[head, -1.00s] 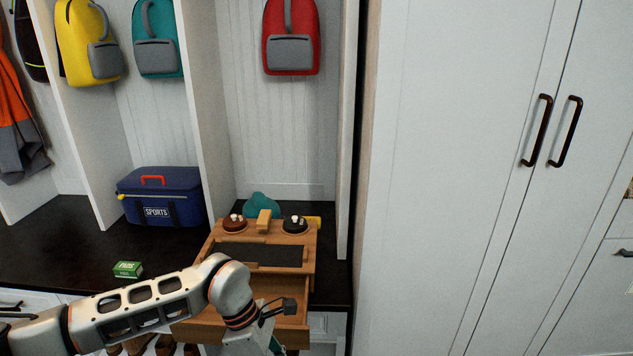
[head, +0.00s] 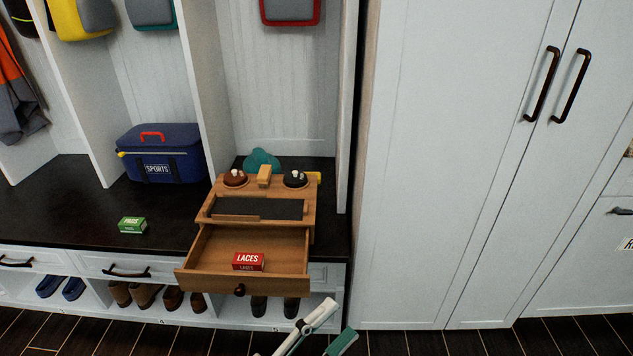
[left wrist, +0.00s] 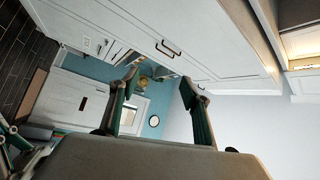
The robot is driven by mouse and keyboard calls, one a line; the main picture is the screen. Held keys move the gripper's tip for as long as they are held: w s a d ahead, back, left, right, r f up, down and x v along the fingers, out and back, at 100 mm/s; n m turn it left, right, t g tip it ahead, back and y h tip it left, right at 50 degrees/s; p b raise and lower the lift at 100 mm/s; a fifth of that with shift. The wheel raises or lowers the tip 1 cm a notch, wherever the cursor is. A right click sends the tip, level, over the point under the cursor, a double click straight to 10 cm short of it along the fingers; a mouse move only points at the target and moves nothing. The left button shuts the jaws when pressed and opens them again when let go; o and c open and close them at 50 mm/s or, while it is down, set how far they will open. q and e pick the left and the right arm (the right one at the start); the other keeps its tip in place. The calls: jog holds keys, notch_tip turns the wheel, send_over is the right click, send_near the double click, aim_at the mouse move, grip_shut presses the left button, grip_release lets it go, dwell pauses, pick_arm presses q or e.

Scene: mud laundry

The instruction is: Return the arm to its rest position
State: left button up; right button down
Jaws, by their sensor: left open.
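My left gripper (head: 334,322) shows at the bottom edge of the head view, as pale and green finger parts. It is low, in front of the bench and to the right of the open drawer, apart from it. In the left wrist view its two green-padded fingers (left wrist: 160,86) stand wide apart with nothing between them. The rest of the left arm is out of the head view.
A wooden organizer (head: 311,212) stands on the dark bench (head: 60,215), its drawer (head: 205,274) pulled out over the front edge. A red LACES box (head: 248,262) lies in the drawer. A green box (head: 132,225) and blue sports bag (head: 160,155) are left. A tall white cabinet (head: 440,180) stands right.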

pick_arm(q)
jog(key=s+a+f+n+t+y, duration=0.2)
jog(key=a+f+n+y, duration=0.6)
jog(key=a+f+n, duration=0.25)
jog(key=s+a+f+n+g+y, duration=0.5)
jog(key=s+a+f+n, duration=0.3)
jog(key=s+a+f, duration=0.3)
notch_tip(320, 180, up, 6)
jog(key=s+a+p, duration=0.1)
jog(key=s+p, duration=0.1)
jog(key=p, duration=1.2)
jog(key=shift+n+y, duration=0.3)
jog(key=shift+n, duration=0.05)
pick_arm(e)
notch_tip(320, 180, up, 6)
jog(key=s, duration=0.1)
jog(key=shift+d+m, duration=0.25)
jog(key=shift+m, duration=0.15)
pick_arm(q)
jog(key=shift+a+r, duration=0.1)
jog(key=shift+r, duration=0.05)
